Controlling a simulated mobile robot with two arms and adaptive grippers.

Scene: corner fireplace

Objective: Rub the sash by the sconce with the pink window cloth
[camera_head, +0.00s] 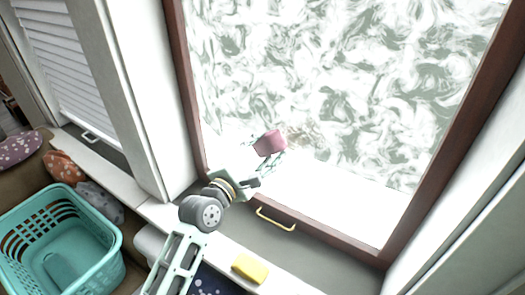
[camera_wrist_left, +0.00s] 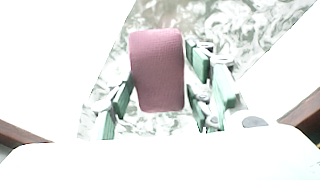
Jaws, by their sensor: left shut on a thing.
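The pink window cloth (camera_head: 270,143) is a folded, block-like pad, also large in the left wrist view (camera_wrist_left: 158,70). My left gripper (camera_head: 266,153) is shut on it, with green fingers on either side in the wrist view (camera_wrist_left: 163,92). It holds the cloth in front of the lower left part of the sash (camera_head: 345,90), a dark brown frame around a pane with grey-green smears. The pane's lower strip looks plain white. I cannot tell whether the cloth touches the glass. No sconce shows. My right gripper is not in view.
A yellow sponge (camera_head: 250,269) lies on the sill. A teal basket (camera_head: 60,252) stands at lower left, near grey (camera_head: 99,201) and orange (camera_head: 63,167) bundles. Another window with blinds (camera_head: 68,62) is at left.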

